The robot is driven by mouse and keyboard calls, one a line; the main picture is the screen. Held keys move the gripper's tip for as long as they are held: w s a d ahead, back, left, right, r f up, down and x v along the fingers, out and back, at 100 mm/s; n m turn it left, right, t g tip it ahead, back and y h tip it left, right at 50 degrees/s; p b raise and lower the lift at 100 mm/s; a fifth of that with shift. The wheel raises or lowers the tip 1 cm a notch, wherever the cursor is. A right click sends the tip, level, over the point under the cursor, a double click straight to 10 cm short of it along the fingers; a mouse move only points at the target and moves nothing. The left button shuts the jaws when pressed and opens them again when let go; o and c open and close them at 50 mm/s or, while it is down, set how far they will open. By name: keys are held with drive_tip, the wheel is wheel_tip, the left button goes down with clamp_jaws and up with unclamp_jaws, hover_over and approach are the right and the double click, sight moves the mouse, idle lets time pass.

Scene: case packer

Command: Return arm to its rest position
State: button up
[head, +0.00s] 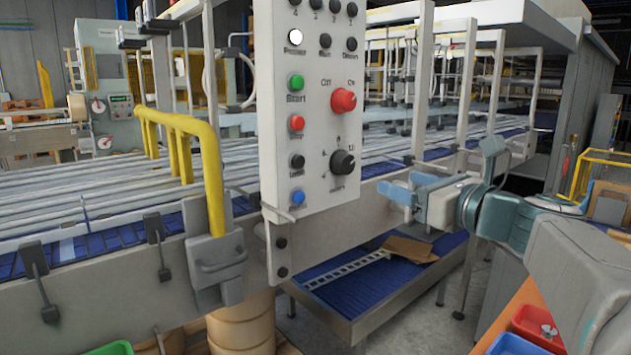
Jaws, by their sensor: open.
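My gripper (399,190) is at the right of the head view, at the end of my grey and teal arm. It points left and its jaws are open, with nothing seen between them. It is in front of the conveyor's side frame, to the right of the white control panel (310,100). I cannot tell whether it touches the frame. The panel carries green, red, black and blue buttons, a red knob and a black knob.
The conveyor (100,204) with metal rails runs behind the panel. A yellow guard handle (211,165) stands left of it. A lower blue belt (352,293) holds a flat cardboard piece (409,248).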

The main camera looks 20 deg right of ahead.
drive_tip(key=a+f+n+g+y+p, duration=0.2)
drive_tip(key=a+f+n+g, duration=0.6)
drive_tip(key=a+f+n, duration=0.6)
drive_tip(key=s+a+f+n+g+h, duration=0.2)
drive_tip(key=s+f+n+g+h, duration=0.1)
drive_tip(key=s+f+n, duration=0.2)
drive_tip(key=s+a+f+n+g+h+p, duration=0.1)
drive_tip(key=s+a+f+n+g+h, duration=0.2)
drive_tip(key=f+n, duration=0.6)
drive_tip(key=s+n, duration=0.2)
drive_tip(key=n, duration=0.2)
drive_tip(key=shift+s+n+g, duration=0.3)
drive_tip(key=shift+s+g, duration=0.1)
drive_tip(key=shift+a, duration=0.1)
